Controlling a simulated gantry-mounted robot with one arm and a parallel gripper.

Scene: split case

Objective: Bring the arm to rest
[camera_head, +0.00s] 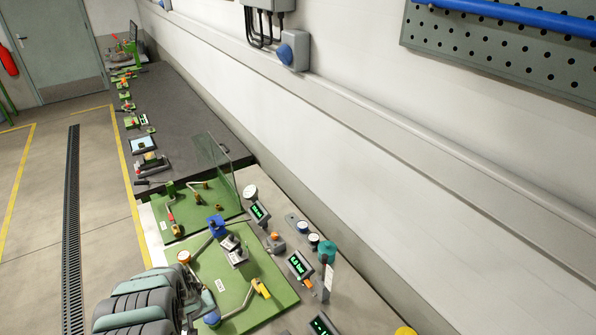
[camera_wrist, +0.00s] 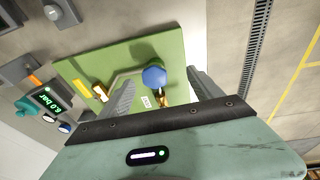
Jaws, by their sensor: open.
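My arm (camera_head: 140,305) reaches in at the bottom left of the head view, over the near edge of the green panel. My gripper (camera_wrist: 160,84) shows in the wrist view with its two grey fingers spread apart. A round blue knob (camera_wrist: 154,77) on the green panel (camera_wrist: 122,55) appears between the fingers in the picture. I see no contact, and the gap in depth is hard to tell. The blue knob (camera_head: 211,319) also shows in the head view beside my gripper. Nothing is held.
A clear upright shield (camera_head: 221,168) stands behind. Displays (camera_head: 299,265) line the wall side. The floor (camera_head: 100,200) to the left is open.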

